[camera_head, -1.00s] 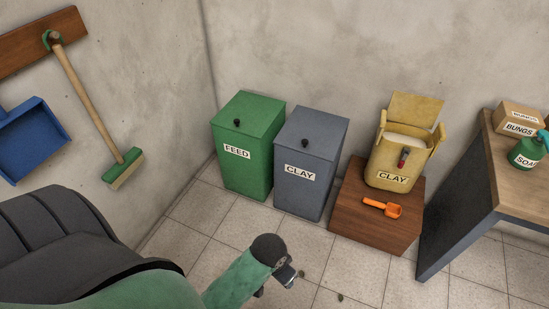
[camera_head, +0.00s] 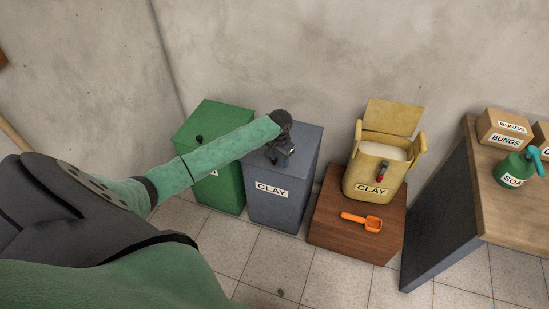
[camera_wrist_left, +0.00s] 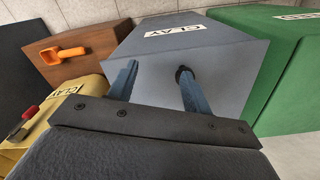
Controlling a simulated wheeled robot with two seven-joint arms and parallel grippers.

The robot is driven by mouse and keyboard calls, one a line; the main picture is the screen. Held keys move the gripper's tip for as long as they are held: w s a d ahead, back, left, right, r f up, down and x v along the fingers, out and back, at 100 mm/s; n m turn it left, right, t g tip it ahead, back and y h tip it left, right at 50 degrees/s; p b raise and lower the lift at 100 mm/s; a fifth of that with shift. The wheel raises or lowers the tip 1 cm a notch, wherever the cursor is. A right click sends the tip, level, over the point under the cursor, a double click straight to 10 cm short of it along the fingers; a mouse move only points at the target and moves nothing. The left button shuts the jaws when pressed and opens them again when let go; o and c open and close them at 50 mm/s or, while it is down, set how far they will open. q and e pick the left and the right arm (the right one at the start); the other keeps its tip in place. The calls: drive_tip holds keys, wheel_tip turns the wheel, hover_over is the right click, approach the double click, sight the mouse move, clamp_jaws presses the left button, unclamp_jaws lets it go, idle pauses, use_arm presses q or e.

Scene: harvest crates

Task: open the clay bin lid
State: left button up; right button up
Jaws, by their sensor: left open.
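The grey clay bin (camera_head: 265,207), labelled CLAY, stands on the floor with its lid (camera_head: 308,140) shut and flat. My left gripper (camera_head: 281,154) is over this lid, open and empty. In the left wrist view the fingers (camera_wrist_left: 157,72) are spread above the lid (camera_wrist_left: 222,70). The lid's dark round knob (camera_wrist_left: 183,72) shows at the tip of the right-hand finger, not centred between the two; I cannot tell whether they touch. In the head view my gripper hides the knob. My right gripper is not in view.
A green feed bin (camera_head: 230,193) stands close on the left. On the right, a yellow CLAY container (camera_head: 359,185) with its lid up and an orange scoop (camera_head: 363,221) sit on a brown box (camera_head: 345,243). A table (camera_head: 500,205) with boxes and a soap bottle stands further right.

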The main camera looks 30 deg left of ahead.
use_arm(q)
drive_tip(key=shift+n, duration=0.3)
drive_tip(key=w+a, duration=0.1)
drive_tip(key=a+r, duration=0.1)
drive_tip(key=w+a+r, duration=0.1)
drive_tip(key=a, duration=0.1)
drive_tip(key=shift+w+a, duration=0.1)
drive_tip(key=shift+w, duration=0.25)
drive_tip(key=shift+f, duration=0.15)
wheel_tip(320, 180, down, 6)
drive_tip(key=shift+r+p, duration=0.2)
drive_tip(key=shift+p, duration=0.5)
drive_tip(key=shift+f, duration=0.85)
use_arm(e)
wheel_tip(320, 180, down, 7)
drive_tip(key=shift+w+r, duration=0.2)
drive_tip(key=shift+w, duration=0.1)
use_arm(q)
clamp_jaws()
